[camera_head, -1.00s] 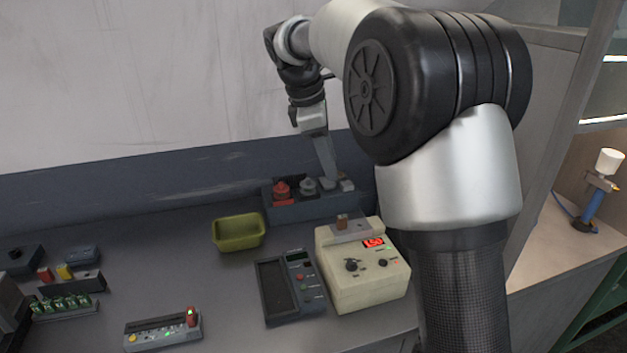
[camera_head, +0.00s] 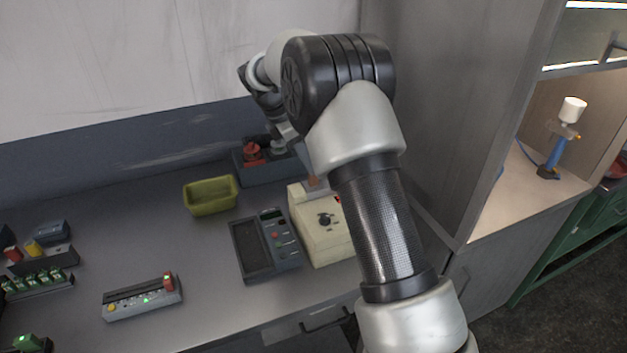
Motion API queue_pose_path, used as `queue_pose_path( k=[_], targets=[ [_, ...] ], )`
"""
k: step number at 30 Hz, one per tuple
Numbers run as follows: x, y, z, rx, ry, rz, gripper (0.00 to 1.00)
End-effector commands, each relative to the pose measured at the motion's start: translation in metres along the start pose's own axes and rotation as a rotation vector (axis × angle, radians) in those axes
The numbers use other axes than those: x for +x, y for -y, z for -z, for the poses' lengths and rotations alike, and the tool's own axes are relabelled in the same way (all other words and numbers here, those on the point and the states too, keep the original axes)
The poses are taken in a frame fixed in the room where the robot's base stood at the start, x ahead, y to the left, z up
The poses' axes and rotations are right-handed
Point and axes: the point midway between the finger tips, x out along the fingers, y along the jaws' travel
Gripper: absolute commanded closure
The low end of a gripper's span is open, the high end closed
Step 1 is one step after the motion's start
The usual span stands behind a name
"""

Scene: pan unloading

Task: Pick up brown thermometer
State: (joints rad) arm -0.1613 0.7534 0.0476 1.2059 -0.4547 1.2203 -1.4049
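I cannot make out a brown thermometer for certain. My gripper (camera_head: 291,136) shows only in part, near the grey-blue box at the back of the bench. My own arm hides its fingertips, so I cannot tell whether it is open or holds anything.
The grey-blue box (camera_head: 243,171) carries a red knob-like part (camera_head: 252,152). A yellow-green tray (camera_head: 210,196), a dark handheld meter (camera_head: 266,246) and a slim panel with lights (camera_head: 142,298) stand on the bench. A cabinet wall (camera_head: 425,120) rises at right.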

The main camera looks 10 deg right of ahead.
Motion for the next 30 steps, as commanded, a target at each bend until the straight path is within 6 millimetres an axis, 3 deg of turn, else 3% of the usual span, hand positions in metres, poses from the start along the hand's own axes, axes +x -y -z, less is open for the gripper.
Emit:
queue_pose_path(
  k=[5,15,22,23,29,30],
  targets=[
    [0.011,0.001,0.000,0.000,0.001,0.002,0.64],
    [0.054,0.002,0.001,0.000,0.000,0.000,0.64],
    [0.057,0.002,0.001,0.000,0.000,0.000,0.64],
    [0.057,0.002,0.001,0.000,0.000,0.000,0.66],
    [0.056,0.002,0.001,0.000,0.000,-0.001,0.99],
    [0.056,0.002,0.001,0.000,0.000,-0.001,1.00]
  ],
)
